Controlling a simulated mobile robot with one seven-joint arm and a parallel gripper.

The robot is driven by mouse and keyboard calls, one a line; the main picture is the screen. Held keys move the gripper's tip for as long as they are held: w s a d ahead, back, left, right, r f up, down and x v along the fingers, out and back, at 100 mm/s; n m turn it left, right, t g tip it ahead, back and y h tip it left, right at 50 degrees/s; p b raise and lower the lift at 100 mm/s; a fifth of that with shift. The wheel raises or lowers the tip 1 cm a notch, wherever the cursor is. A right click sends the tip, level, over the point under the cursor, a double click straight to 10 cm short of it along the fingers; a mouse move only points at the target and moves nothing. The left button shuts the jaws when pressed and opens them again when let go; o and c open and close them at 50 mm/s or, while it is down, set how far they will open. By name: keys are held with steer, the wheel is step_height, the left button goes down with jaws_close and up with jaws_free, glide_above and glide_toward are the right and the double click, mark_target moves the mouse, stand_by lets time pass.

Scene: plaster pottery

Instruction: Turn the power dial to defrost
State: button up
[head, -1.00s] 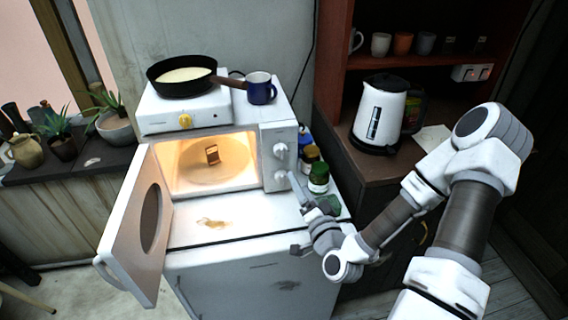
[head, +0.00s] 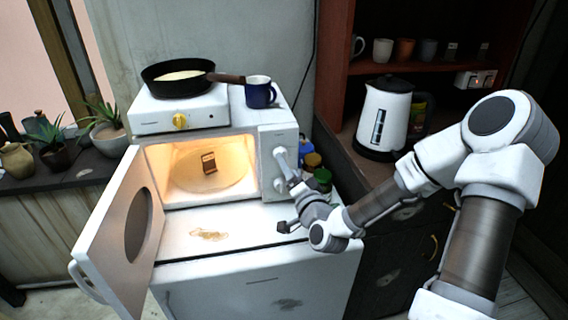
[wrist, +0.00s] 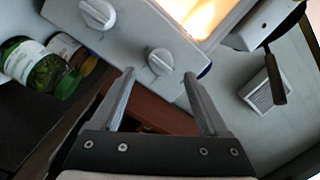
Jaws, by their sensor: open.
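The white microwave (head: 221,204) stands with its door (head: 118,226) swung open to the left and its inside lit. Its right panel carries two white round dials, an upper dial (head: 280,152) and a lower dial (head: 280,184). I cannot read which is the power dial or their settings. My gripper (head: 284,160) is open, with its fingers at the upper dial. In the wrist view, which is tilted, the upper dial (wrist: 160,61) lies just beyond and between my open fingertips (wrist: 159,75). The lower dial (wrist: 97,12) is farther up and left there. Contact cannot be told.
A hot plate (head: 150,120) with a black pan (head: 155,82) and a blue mug (head: 260,96) sit on top of the microwave. Jars (head: 322,178) stand close to its right side. A white kettle (head: 387,115) stands on the shelf to the right. A small brown item (head: 209,163) is inside.

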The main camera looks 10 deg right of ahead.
steer(key=shift+w+a, duration=0.15)
steer(key=shift+w, duration=0.95)
steer(key=shift+w+a, duration=0.15)
steer(key=shift+w, duration=0.95)
jaws_close()
